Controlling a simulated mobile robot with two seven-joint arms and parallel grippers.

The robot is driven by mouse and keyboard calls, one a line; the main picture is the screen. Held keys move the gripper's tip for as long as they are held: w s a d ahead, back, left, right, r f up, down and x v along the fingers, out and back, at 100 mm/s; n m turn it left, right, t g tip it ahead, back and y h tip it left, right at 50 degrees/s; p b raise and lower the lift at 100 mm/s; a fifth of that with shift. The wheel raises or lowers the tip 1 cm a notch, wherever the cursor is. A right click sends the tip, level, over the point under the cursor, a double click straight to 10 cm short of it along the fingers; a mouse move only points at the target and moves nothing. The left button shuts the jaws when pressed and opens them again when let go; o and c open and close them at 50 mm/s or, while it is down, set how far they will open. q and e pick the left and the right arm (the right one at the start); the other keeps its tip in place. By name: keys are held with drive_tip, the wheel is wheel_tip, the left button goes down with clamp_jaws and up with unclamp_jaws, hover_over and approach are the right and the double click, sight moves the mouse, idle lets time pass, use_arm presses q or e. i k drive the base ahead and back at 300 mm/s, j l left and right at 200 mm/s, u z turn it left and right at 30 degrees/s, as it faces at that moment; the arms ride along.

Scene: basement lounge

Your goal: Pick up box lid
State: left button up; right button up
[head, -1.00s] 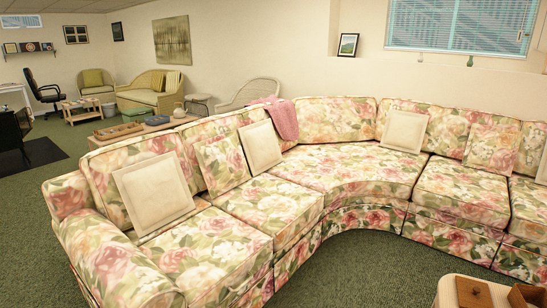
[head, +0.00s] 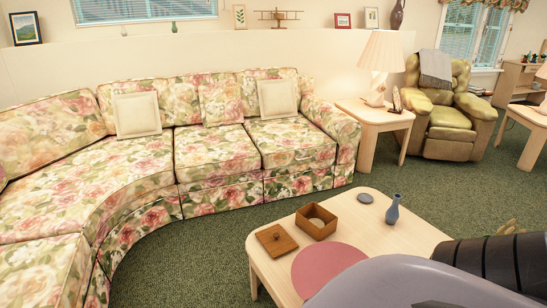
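A flat square brown wooden lid (head: 277,240) with a small knob on top lies on the light wooden coffee table (head: 412,228), near its left end. An open brown wooden box (head: 316,222) stands just right of the lid, apart from it. Neither of my grippers can be made out in the head view. A dark ribbed part and a grey rounded part of my own body fill the lower right and cover the near part of the table.
A pink round mat (head: 328,268), a blue vase (head: 393,209) and a grey disc (head: 365,198) share the table. A floral sectional sofa (head: 215,150) curves around behind it. Green carpet lies between them. A lamp table (head: 375,115) and green armchair (head: 450,110) stand farther back.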

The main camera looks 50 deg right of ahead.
sight(278, 242)
drive_tip(key=i+z, duration=0.25)
drive_tip(key=i, duration=0.3)
drive_tip(key=i+z, duration=0.25)
drive_tip(key=i, duration=0.25)
drive_tip(key=i+j+z, duration=0.15)
drive_tip(key=i+z, duration=0.3)
drive_tip(key=i, duration=0.65)
drive_tip(key=i+l+u, duration=0.1)
drive_tip(key=i, duration=1.1)
drive_tip(key=i+z, duration=0.25)
drive_tip(key=i+j+z, duration=0.25)
drive_tip(key=i+z, duration=0.15)
drive_tip(key=z, duration=4.2)
